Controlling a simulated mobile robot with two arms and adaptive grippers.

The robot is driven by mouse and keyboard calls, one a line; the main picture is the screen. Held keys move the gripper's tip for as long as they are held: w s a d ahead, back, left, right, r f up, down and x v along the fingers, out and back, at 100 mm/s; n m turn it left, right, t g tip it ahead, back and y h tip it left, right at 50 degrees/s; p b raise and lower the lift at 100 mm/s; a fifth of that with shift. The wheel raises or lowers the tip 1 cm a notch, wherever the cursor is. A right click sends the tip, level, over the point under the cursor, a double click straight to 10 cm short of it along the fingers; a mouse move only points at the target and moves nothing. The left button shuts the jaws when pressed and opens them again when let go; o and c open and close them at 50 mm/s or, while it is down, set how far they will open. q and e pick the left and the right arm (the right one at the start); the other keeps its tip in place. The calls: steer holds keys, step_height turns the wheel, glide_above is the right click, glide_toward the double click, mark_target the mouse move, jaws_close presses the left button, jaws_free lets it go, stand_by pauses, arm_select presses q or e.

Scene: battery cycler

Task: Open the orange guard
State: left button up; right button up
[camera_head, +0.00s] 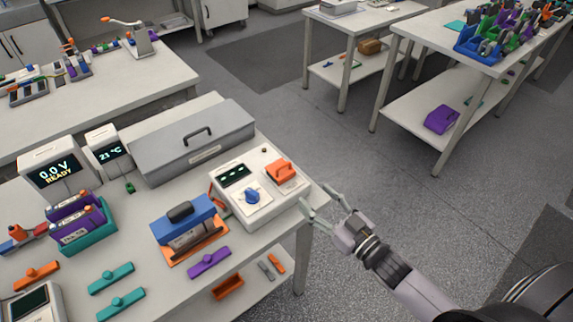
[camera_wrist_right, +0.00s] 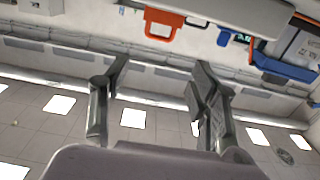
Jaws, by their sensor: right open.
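The orange guard (camera_head: 281,171) sits on the right part of the sloped top of a white control box (camera_head: 248,206), beside a blue knob (camera_head: 252,196). It looks closed, and what lies under it is hidden. In the right wrist view, which appears upside down, the guard (camera_wrist_right: 164,20) is an orange loop at the top, above and apart from the fingers. My right gripper (camera_head: 316,203) is open and empty, just right of the box near the table's edge. Its fingers (camera_wrist_right: 155,90) point toward the box side. My left gripper is not in view.
A grey lidded case (camera_head: 190,145) stands behind the box. A blue-topped fixture (camera_head: 183,222) on an orange base and a purple bar (camera_head: 209,262) lie at its left. An orange bin (camera_head: 227,287) is on the shelf below.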

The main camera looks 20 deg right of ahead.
mark_target(287, 176)
steer(key=p+x, duration=0.2)
steer(key=x, duration=1)
steer(key=shift+d, duration=0.15)
arm_select(q)
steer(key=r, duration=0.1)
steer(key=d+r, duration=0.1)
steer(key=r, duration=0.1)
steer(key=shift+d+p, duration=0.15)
steer(key=shift+p, duration=0.15)
arm_select(e)
steer(key=shift+w+f, duration=0.1)
steer(key=shift+w, duration=0.3)
